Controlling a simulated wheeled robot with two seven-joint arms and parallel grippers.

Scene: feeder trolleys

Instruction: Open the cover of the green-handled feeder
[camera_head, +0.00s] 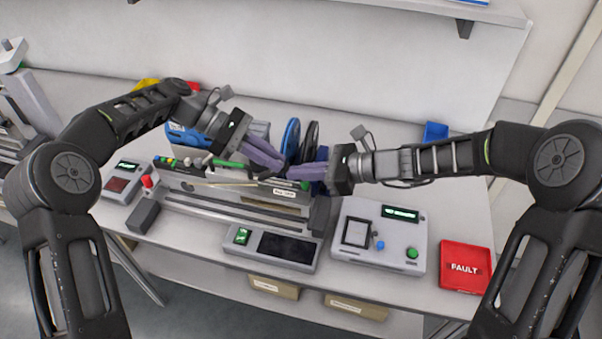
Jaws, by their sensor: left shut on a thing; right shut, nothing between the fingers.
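The green-handled feeder (229,164) sits among the feeders on the trolley in the middle of the bench, its green handle showing left of my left fingers. Another green piece (304,185) shows just below my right fingers. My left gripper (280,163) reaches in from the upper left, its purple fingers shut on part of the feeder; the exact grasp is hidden. My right gripper (291,173) comes from the right, its purple fingers shut and empty, close to the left fingertips. I cannot tell how far the cover is raised.
Blue and black reels (291,136) stand behind the grippers. A control box (377,236) with a screen and buttons is to the right, beside a red FAULT tray (466,267). A panel with a dark display (287,247) lies in front. A small box (122,183) stands left.

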